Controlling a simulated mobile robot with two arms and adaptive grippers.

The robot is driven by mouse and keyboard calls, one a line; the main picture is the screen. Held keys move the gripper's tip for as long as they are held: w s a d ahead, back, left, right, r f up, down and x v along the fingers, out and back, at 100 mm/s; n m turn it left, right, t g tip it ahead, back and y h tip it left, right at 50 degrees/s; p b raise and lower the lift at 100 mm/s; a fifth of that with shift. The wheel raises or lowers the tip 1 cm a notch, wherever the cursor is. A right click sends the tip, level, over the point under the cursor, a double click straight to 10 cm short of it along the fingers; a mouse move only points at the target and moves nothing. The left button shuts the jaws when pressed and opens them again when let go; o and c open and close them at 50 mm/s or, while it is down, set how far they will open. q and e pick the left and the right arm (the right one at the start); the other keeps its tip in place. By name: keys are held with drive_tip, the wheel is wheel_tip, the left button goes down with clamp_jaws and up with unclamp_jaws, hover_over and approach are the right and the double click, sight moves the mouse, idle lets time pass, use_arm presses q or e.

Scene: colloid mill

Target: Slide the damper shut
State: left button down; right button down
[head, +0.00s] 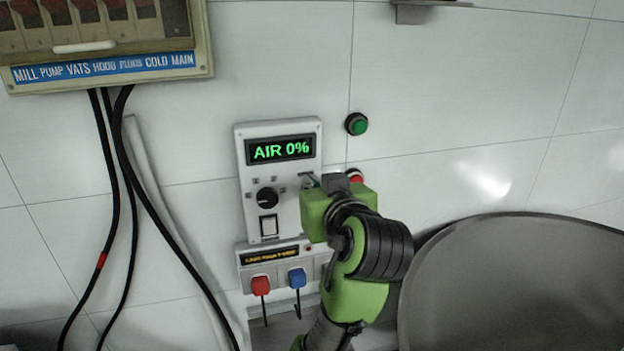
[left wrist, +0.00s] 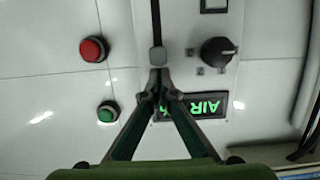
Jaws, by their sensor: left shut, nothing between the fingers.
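The slot runs along the edge of a white control panel (head: 290,226). The panel's display (head: 281,149) reads "AIR 0%" in green. My left gripper (head: 309,181) is at the panel's right side and hides most of the slider in the head view. In the left wrist view its fingertips (left wrist: 158,79) are together and empty, right beside the block. I cannot tell whether they touch it. My right gripper is in neither view.
A black rotary knob (head: 267,197) and a white switch (head: 268,225) are on the panel. A green button (head: 356,124) and a red button (left wrist: 93,49) sit beside it. Red (head: 260,285) and blue (head: 297,278) plugs are below. A large grey round vessel (head: 520,285) stands at right.

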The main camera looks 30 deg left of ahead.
use_arm(q)
drive_tip(key=shift+a+f, duration=0.1)
drive_tip(key=shift+a, duration=0.05)
wheel_tip(320, 180, down, 10)
drive_tip(key=b, duration=0.7)
